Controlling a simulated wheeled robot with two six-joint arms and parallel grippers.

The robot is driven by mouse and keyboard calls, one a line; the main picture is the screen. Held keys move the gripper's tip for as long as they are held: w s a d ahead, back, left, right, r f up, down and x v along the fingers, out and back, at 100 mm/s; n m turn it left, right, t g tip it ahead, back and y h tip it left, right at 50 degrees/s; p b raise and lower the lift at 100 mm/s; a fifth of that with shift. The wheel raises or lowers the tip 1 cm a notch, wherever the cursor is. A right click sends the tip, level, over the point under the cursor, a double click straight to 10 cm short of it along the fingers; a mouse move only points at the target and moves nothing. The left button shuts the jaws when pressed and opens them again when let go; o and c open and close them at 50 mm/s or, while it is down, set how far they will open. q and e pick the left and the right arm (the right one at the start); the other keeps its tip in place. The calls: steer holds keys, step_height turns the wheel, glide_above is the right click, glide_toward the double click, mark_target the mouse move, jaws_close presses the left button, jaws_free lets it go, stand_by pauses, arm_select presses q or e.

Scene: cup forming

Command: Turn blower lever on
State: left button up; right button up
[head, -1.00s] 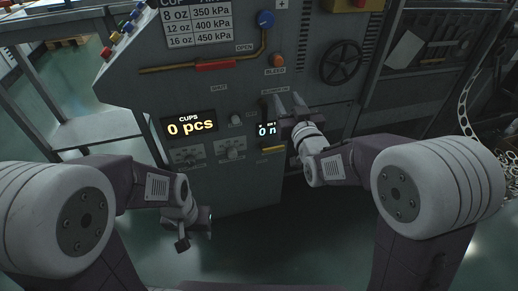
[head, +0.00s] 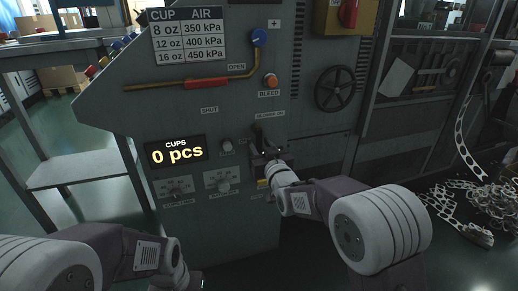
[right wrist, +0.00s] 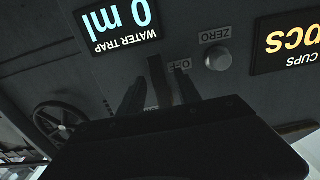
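The blower lever looks like a dark upright bar (right wrist: 157,82) in the right wrist view, close to an OFF label (right wrist: 180,65). My right gripper (right wrist: 160,95) is open, with one finger on each side of this bar. I cannot tell whether either finger touches it. In the head view my right gripper (head: 264,137) is at the panel (head: 235,195), just below the BLOWER ON label (head: 270,114), and the lever is hard to make out there. My left arm shows at the lower left, its fingers cut off by the bottom edge.
A ZERO knob (right wrist: 217,57) and a WATER TRAP display (right wrist: 118,25) are close to my right gripper. The CUPS display (head: 177,151) reads 0 pcs. A red-handled air valve (head: 208,83), a BLEED button (head: 270,81) and a black handwheel (head: 335,89) are above.

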steer(key=shift+w+a, duration=0.15)
steer(key=shift+w, duration=0.35)
jaws_close()
stand_by(1.1)
